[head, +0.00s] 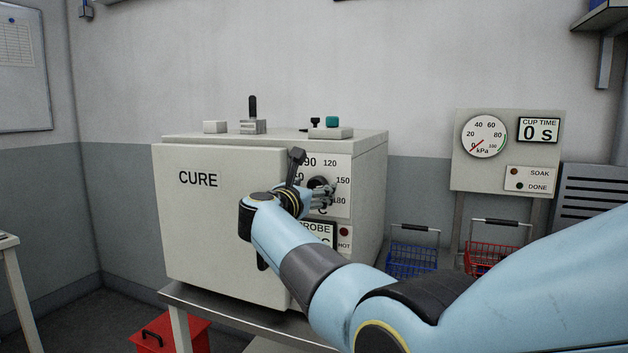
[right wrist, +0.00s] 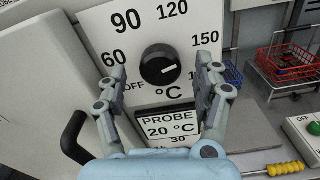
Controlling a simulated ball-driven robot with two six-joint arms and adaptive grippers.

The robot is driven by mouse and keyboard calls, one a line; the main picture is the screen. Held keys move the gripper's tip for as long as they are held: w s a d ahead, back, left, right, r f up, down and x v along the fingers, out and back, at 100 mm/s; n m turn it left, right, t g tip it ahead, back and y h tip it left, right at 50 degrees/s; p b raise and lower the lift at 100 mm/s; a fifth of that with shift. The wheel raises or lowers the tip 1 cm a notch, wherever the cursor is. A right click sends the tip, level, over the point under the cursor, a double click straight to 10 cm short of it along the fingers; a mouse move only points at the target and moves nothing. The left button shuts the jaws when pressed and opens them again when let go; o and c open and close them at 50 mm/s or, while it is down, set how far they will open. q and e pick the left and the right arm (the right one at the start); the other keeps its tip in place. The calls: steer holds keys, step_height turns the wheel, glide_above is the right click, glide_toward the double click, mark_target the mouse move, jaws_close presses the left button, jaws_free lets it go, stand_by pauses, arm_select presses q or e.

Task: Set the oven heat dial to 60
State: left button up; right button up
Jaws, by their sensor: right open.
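The black heat dial (right wrist: 159,65) sits on the oven's white scale plate (right wrist: 150,20), marked OFF, 60, 90, 120, 150 and more. Its pale mark is on the right side of the knob, toward the 150 side. My right gripper (right wrist: 162,72) is open, with one finger to each side of the dial and clear gaps to it in the right wrist view. In the head view, my right gripper (head: 322,194) is at the oven front and partly covers the dial and scale. My left gripper is not in view.
The oven door marked CURE (head: 215,220) is closed, with a dark handle beside my wrist. A PROBE display (right wrist: 168,124) reading 20 °C is below the dial. Blue (head: 411,262) and red (head: 490,258) baskets stand right of the oven, under a gauge panel (head: 465,160).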

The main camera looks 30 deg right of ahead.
steer(key=shift+w+d, duration=0.45)
steer(key=shift+d, duration=0.1)
steer(key=shift+r, duration=0.1)
steer(key=shift+c, duration=0.7)
steer(key=c, duration=1)
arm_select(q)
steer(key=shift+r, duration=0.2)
arm_select(e)
steer(key=shift+c, duration=0.2)
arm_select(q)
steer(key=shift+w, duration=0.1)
